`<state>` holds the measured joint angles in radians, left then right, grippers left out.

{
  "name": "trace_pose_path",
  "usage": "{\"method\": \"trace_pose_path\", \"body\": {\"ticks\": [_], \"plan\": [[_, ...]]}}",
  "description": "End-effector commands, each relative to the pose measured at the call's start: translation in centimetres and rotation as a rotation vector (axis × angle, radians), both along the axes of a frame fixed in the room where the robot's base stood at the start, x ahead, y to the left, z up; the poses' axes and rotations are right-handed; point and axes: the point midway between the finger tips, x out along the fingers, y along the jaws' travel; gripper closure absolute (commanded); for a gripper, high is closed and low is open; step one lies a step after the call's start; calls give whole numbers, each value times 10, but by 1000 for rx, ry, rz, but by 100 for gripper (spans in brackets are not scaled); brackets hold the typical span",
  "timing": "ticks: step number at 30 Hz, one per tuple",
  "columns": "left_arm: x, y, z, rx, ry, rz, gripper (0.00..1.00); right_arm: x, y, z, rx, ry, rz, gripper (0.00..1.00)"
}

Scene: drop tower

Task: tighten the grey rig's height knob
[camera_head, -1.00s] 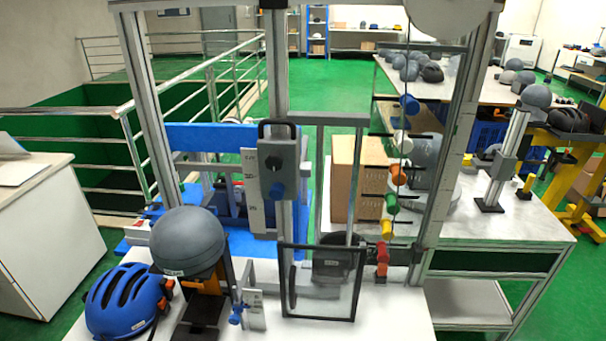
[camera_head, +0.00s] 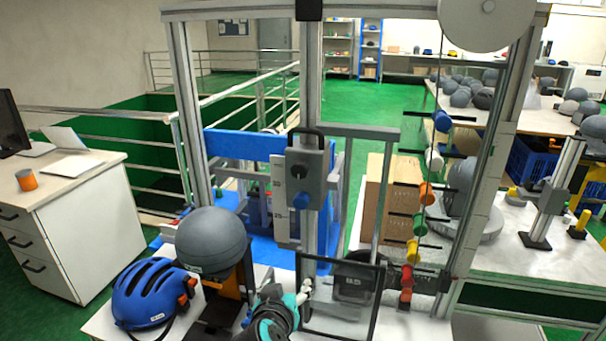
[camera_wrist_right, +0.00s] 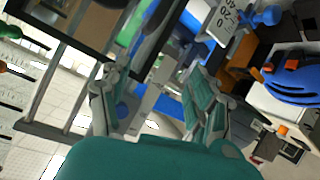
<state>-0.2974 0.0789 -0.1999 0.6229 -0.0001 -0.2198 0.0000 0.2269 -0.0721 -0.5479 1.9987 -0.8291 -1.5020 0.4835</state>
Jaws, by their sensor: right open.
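The tall grey metal rig stands in the middle of the head view. Its grey carriage block (camera_head: 308,165) sits on the upright column, with a blue knob (camera_head: 301,200) on its lower front. My right gripper (camera_head: 292,298) is low in front of the rig, below that knob and apart from it. In the right wrist view, the gripper (camera_wrist_right: 155,80) is open with nothing clearly held between its fingers. Another blue knob (camera_wrist_right: 262,17) shows there at the upper right, beside a label plate (camera_wrist_right: 222,20). My left gripper is not in view.
A grey headform (camera_head: 211,240) and a blue helmet (camera_head: 150,293) stand left of my gripper. A black-framed clear panel (camera_head: 340,300) is close on its right. Coloured knobs on pegs (camera_head: 426,193) line the rig's right side. A cardboard box (camera_head: 393,205) stands behind.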

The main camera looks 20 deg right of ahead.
Motion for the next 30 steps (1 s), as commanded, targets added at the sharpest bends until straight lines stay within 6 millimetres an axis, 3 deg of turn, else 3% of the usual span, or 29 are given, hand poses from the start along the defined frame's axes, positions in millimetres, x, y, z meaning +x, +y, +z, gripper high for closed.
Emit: {"method": "trace_pose_path", "body": {"ticks": [1,3,6,9,13,17,30], "plan": [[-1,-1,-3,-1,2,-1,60,11,10,47,-5,-124,-38,38],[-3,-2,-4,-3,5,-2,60,15,18,98,-7,-265,-90,38],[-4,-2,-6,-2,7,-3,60,11,26,152,-2,-421,-145,38],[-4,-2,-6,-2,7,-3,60,6,31,181,4,-511,-175,38],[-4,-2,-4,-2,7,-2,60,8,29,193,4,-544,-189,38],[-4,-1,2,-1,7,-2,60,22,18,194,2,-543,-190,38],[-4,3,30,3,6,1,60,101,-36,194,0,-540,-189,38]]}}
